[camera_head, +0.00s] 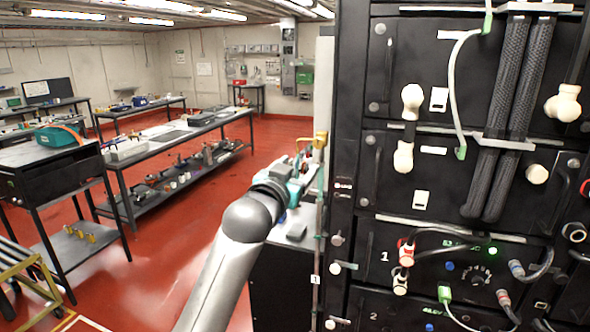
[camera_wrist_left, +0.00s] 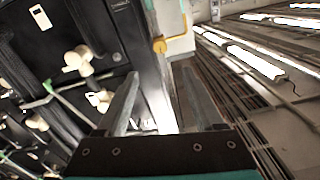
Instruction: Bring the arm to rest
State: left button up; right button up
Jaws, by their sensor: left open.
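My left arm reaches up from the bottom of the head view. Its gripper (camera_head: 307,166) is in the air beside the left edge of the black battery rack (camera_head: 345,190), pointing away from the camera. In the left wrist view the two fingers of the gripper (camera_wrist_left: 159,75) stand apart, with nothing between them. The rack (camera_wrist_left: 105,25) fills the left of that view. A yellow fitting (camera_head: 320,140) on the rack's edge is near the fingertips in the head view, and it also shows in the left wrist view (camera_wrist_left: 160,45). I cannot tell the exact gap. My right gripper is not seen.
A long workbench (camera_head: 165,140) and a dark cart (camera_head: 45,165) stand at left. The red floor (camera_head: 165,250) is open between them and my arm.

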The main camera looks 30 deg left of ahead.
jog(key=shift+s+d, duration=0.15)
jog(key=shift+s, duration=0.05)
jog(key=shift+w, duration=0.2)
